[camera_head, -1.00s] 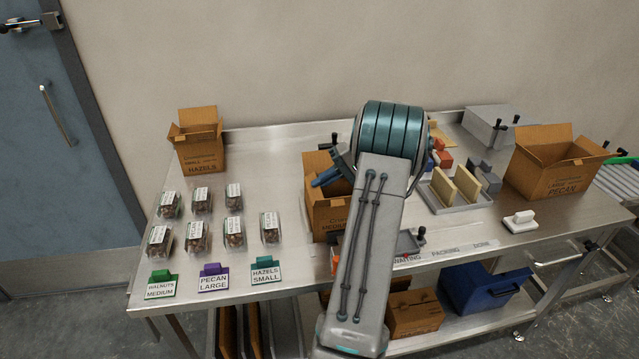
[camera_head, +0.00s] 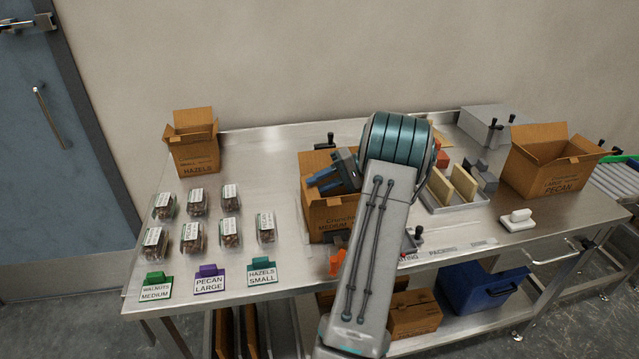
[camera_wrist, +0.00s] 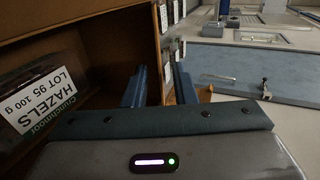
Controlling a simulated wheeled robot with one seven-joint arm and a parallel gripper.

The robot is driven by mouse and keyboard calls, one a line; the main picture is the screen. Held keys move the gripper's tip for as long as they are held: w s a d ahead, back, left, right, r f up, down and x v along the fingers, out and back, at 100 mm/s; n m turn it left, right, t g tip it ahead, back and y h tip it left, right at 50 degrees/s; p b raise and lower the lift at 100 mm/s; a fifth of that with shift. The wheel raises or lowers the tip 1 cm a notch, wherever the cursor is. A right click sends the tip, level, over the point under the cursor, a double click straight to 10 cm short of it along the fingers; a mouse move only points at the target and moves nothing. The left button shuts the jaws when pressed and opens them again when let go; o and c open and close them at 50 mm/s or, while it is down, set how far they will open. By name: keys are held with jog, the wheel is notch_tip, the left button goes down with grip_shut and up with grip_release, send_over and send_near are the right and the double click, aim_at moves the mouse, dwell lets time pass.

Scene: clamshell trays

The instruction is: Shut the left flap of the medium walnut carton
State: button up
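The medium carton (camera_head: 326,222) is brown cardboard and stands on the steel table, partly behind my arm. Its front print reads "MEDIUM" in part. My gripper (camera_head: 317,181) is over the carton's open top, fingers pointing left. In the wrist view my gripper (camera_wrist: 160,88) shows two blue fingers spread apart, with the edge of a carton wall or flap (camera_wrist: 161,40) between them. I cannot tell whether either finger touches it. The carton's interior holds a clear clamshell (camera_wrist: 45,85) labelled "HAZELS". The left flap's exact angle is hard to tell.
Several clamshells (camera_head: 191,238) stand left of the carton, behind label stands (camera_head: 209,279). A HAZELS carton (camera_head: 194,155) stands at the back left and an open PECAN carton (camera_head: 543,170) at the right. A grey tray with tan dividers (camera_head: 480,200) lies between.

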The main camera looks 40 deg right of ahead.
jog(key=s+d+r+b, duration=0.2)
jog(key=s+d+r, duration=0.2)
jog(key=s+r, duration=0.6)
jog(key=shift+s+d+r, duration=0.15)
jog(key=shift+s+r, duration=0.25)
jog(key=shift+r, duration=0.15)
